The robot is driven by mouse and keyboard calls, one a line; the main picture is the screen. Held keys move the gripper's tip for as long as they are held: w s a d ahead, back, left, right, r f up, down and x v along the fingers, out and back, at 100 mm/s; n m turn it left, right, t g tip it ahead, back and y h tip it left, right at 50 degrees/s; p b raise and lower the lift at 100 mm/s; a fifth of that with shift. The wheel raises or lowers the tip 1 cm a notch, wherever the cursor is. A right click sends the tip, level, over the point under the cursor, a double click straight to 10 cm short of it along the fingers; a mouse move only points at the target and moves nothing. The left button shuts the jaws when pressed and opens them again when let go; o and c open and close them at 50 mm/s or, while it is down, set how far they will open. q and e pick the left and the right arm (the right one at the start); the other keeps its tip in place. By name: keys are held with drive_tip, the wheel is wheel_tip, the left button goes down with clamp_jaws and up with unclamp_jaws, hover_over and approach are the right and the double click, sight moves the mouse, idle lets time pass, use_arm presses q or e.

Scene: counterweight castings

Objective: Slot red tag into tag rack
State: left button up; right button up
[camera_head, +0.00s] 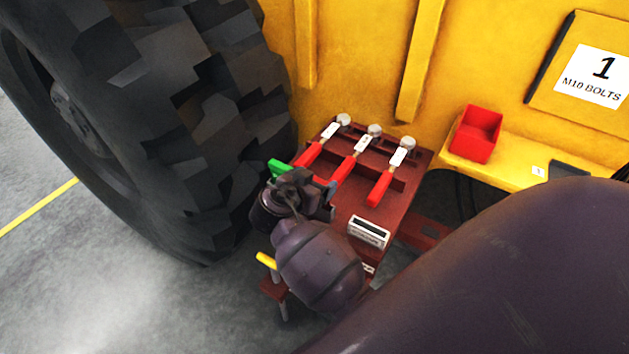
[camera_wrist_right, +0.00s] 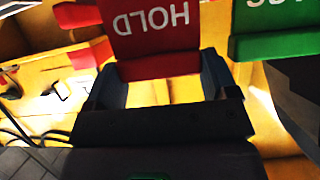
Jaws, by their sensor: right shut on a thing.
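The red tag (camera_wrist_right: 152,30) shows in the right wrist view, with the word HOLD upside down on it. My right gripper (camera_wrist_right: 160,80) is shut on its near end, one finger at each side. In the head view my right gripper (camera_head: 303,190) is over the left side of the dark red stand and hides most of the tag. A green tag (camera_wrist_right: 275,35) is beside the red one in the wrist view, apart from it; green also shows in the head view (camera_head: 279,168). A slotted grey holder (camera_head: 368,232), possibly the tag rack, stands on the stand. My left gripper is out of view.
Red-handled tools with white labels (camera_head: 398,158) lie along the dark red stand (camera_head: 408,190). A big tyre (camera_head: 190,120) rises close on the left. A red bin (camera_head: 476,134) sits on the yellow ledge (camera_head: 508,166) at right. A yellow piece (camera_head: 266,260) shows beside my wrist.

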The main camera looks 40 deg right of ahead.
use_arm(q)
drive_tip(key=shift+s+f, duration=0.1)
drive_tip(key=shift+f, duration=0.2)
use_arm(e)
drive_tip(key=shift+f, duration=0.3)
drive_tip(key=o, duration=0.8)
